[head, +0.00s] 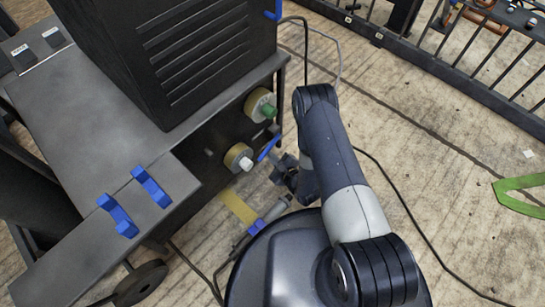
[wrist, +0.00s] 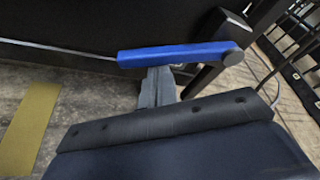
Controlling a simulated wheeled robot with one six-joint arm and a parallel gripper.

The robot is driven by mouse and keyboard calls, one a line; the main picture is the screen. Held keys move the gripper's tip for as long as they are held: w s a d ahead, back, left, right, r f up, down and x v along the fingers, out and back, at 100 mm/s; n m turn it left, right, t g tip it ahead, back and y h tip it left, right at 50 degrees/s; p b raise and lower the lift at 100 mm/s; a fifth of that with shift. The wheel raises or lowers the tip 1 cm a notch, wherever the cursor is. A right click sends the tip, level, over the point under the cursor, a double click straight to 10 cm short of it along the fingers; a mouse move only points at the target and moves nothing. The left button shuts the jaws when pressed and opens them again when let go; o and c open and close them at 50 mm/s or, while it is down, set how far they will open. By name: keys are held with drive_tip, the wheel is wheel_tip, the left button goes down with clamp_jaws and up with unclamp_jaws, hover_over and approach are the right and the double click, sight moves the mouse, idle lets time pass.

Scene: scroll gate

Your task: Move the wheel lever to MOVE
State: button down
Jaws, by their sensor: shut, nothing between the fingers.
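A blue lever (wrist: 178,54) lies almost level across the wrist view, with its round pivot end at the right on a dark metal part. In the head view the lever (head: 268,147) is a short slanted blue bar on the side of the dark machine, near its lower corner. My gripper (head: 284,168) is beside the lever, just right of and below it. In the wrist view my gripper (wrist: 158,78) is shut and empty, its tips at the lever's lower edge. I cannot tell whether they touch it. No MOVE marking is readable.
The dark machine (head: 85,95) fills the left. Two round knobs, one with a green centre (head: 264,107) and one with a white centre (head: 240,158), sit near the lever. A yellow strip (wrist: 30,127) lies on the floor. Black cables (head: 385,175) cross open floor; a railing (head: 440,70) stands behind.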

drive_tip(key=shift+s+a+r, duration=0.2)
drive_tip(key=shift+s+r, duration=0.05)
drive_tip(key=shift+r, duration=0.4)
drive_tip(key=shift+s+a+r, duration=0.15)
drive_tip(key=shift+s+r, duration=0.05)
drive_tip(key=shift+r, duration=0.45)
drive_tip(key=shift+r+p, duration=0.3)
drive_tip(key=shift+r, duration=0.25)
drive_tip(key=shift+a+r, duration=0.1)
drive_tip(key=shift+r, duration=0.1)
